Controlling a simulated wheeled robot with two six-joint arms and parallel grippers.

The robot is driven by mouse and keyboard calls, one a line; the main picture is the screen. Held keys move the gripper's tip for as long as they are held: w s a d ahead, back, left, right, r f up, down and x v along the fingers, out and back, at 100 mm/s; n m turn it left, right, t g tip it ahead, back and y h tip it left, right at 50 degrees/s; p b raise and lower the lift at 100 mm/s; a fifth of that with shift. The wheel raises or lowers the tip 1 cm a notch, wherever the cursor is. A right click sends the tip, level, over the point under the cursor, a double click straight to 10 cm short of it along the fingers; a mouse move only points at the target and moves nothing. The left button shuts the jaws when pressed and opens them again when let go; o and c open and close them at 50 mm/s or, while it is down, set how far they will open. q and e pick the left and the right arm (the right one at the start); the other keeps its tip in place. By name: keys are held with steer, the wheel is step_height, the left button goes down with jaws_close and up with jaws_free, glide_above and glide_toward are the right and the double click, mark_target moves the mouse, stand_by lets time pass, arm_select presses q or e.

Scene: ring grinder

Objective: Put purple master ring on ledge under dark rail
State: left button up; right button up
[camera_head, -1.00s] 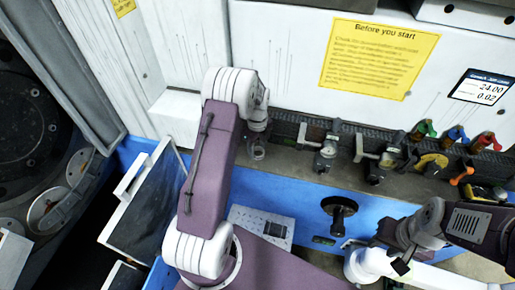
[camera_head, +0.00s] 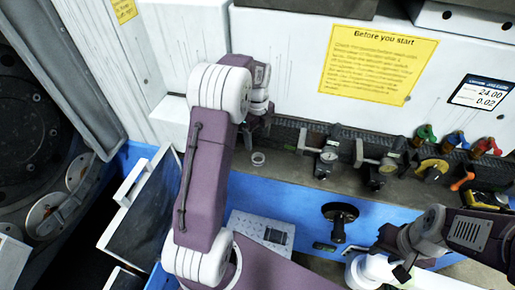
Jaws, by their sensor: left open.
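A small round ring (camera_head: 258,158) sits on the grey-brown ledge (camera_head: 284,166) below the dark rail (camera_head: 285,128). It looks pale grey; I cannot make out purple on it. My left gripper (camera_head: 250,139) is open, just above and slightly left of this ring and apart from it in the picture. Its jaws are small and partly hidden by the wrist. My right gripper (camera_head: 401,262) is at the lower right, over the blue bench front near a white round part. Its jaws are too unclear to read.
Gauges (camera_head: 326,160) and coloured-handled tools (camera_head: 455,142) stand along the rail to the right. A black knob (camera_head: 339,218) sticks out of the blue panel (camera_head: 290,200). A yellow notice (camera_head: 378,63) hangs behind.

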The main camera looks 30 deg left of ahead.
arm_select(q)
steer(key=s+d+f+n, duration=0.1)
steer(key=s+d+n, duration=0.4)
steer(key=s+n, duration=0.4)
steer(key=s+d+n+t, duration=0.1)
steer(key=s+d+n, duration=0.4)
steer(key=s+n, duration=0.4)
steer(key=n, duration=0.3)
steer(key=shift+s+d+f, duration=0.2)
steer(key=shift+d+f, duration=0.2)
